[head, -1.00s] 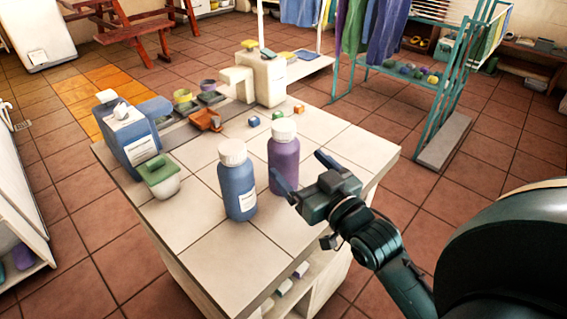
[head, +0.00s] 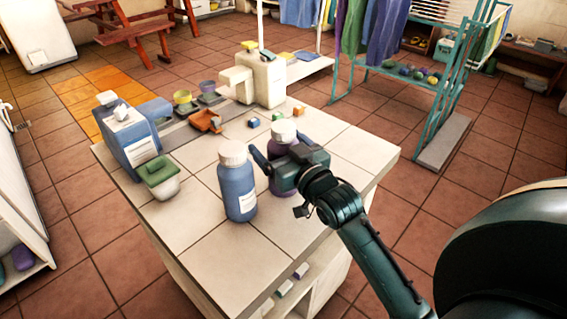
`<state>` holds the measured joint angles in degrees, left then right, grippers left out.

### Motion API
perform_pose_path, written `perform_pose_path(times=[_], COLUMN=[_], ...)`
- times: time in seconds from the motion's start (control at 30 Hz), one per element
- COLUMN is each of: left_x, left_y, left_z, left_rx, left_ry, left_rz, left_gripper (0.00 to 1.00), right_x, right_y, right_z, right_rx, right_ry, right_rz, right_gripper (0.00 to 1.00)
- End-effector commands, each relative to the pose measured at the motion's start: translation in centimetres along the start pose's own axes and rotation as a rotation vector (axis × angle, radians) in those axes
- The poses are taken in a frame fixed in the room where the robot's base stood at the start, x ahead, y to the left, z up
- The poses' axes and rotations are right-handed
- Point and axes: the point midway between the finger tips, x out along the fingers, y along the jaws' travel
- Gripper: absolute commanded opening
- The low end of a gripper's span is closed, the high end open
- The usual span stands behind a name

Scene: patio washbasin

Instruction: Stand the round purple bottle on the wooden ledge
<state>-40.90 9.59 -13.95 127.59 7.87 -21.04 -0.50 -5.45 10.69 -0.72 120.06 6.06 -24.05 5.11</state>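The round purple bottle (head: 281,181) with a white cap stands upright on the tiled counter (head: 200,213). My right gripper (head: 276,141) is at the bottle, its fingers open on either side of it. The gripper body covers part of the bottle's middle, so contact is hard to tell. A blue bottle (head: 238,186) with a white cap and label stands upright just left of it. I cannot pick out the wooden ledge with certainty. My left gripper is not in view.
On the counter stand a large blue jug (head: 127,139), a green-topped white bowl (head: 163,179), an orange scoop (head: 206,121), small cubes and a cream jug (head: 266,80). The counter's front part is clear. A teal drying rack (head: 432,78) stands behind right.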

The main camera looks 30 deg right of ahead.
Motion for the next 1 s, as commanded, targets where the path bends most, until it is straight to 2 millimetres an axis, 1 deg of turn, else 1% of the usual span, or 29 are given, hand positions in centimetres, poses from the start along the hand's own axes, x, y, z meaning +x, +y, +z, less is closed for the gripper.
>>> perform_pose_path(times=[0.03, 0.07, 0.73, 1.0], left_x=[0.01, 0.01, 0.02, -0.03], left_y=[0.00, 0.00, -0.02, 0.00], left_z=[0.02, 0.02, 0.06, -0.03], left_rx=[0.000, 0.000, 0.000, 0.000], left_ry=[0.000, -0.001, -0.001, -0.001], left_rz=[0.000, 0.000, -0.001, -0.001], left_gripper=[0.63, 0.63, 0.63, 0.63], right_x=[-0.02, -0.02, -0.05, -0.03], right_y=[0.00, 0.00, 0.00, 0.00], right_z=[0.00, 0.00, 0.02, -0.52], right_rx=[0.000, 0.000, 0.000, 0.000], right_ry=[0.000, 0.000, 0.000, 0.006], right_rz=[0.000, 0.000, 0.000, 0.000], right_gripper=[0.81, 0.78, 0.24, 0.23])
